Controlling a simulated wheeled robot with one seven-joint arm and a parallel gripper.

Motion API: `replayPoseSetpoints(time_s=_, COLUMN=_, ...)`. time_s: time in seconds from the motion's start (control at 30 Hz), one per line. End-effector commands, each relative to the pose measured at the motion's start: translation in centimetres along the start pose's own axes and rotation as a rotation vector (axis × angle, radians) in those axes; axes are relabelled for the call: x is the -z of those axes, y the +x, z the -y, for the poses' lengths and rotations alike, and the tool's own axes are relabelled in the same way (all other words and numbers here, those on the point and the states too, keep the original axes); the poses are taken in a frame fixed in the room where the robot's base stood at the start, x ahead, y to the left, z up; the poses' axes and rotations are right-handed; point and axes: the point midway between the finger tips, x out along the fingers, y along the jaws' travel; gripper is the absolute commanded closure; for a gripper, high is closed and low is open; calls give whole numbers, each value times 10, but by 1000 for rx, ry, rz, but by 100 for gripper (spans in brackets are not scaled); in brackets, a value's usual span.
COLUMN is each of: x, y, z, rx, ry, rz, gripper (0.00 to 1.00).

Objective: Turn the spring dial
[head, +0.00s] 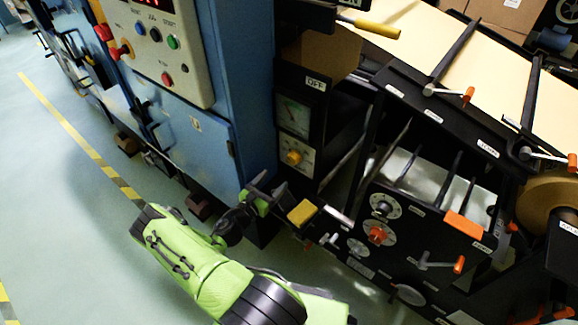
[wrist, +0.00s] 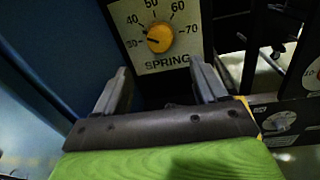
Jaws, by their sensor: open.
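The spring dial (wrist: 159,39) is a round yellow-orange knob on a pale plate in the wrist view. The word SPRING is below it and the numbers 30 to 70 run around it. Its dark mark points left, toward 30. In the head view the spring dial (head: 294,157) sits low on a narrow black panel beside the blue cabinet. My gripper (wrist: 160,72) is open and empty, its two fingers spread just below the dial and not touching it. In the head view my gripper (head: 268,188) is below and left of the dial.
The blue cabinet (head: 240,95) stands close at left. A gauge (head: 293,115) is above the dial. A yellow block (head: 302,212) and the black machine with dials, such as a red-orange knob (head: 377,235), and orange-tipped handles are at right. Open floor lies at left.

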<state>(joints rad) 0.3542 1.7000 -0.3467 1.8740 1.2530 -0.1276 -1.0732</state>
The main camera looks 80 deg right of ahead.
Motion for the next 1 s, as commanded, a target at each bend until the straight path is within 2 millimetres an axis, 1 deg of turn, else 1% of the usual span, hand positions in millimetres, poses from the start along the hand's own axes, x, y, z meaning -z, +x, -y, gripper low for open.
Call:
replayPoseSetpoints(time_s=0.03, x=3, y=14, z=2, rx=6, ry=5, rz=0, gripper=28)
replayPoseSetpoints(time_s=0.2, x=2, y=57, z=2, rx=5, ry=6, rz=1, gripper=28)
replayPoseSetpoints(time_s=0.3, x=2, y=78, z=1, rx=3, ry=6, rz=1, gripper=28)
replayPoseSetpoints(time_s=0.4, x=2, y=92, z=1, rx=3, ry=4, rz=-1, gripper=28)
replayPoseSetpoints(time_s=0.53, x=1, y=100, z=0, rx=1, ry=2, rz=-1, gripper=28)
replayPoseSetpoints(time_s=0.73, x=1, y=101, z=0, rx=1, ry=1, rz=-1, gripper=28)
replayPoseSetpoints(time_s=0.77, x=1, y=100, z=0, rx=1, ry=1, rz=-2, gripper=30)
replayPoseSetpoints(time_s=1.0, x=1, y=100, z=0, rx=1, ry=2, rz=-2, gripper=67)
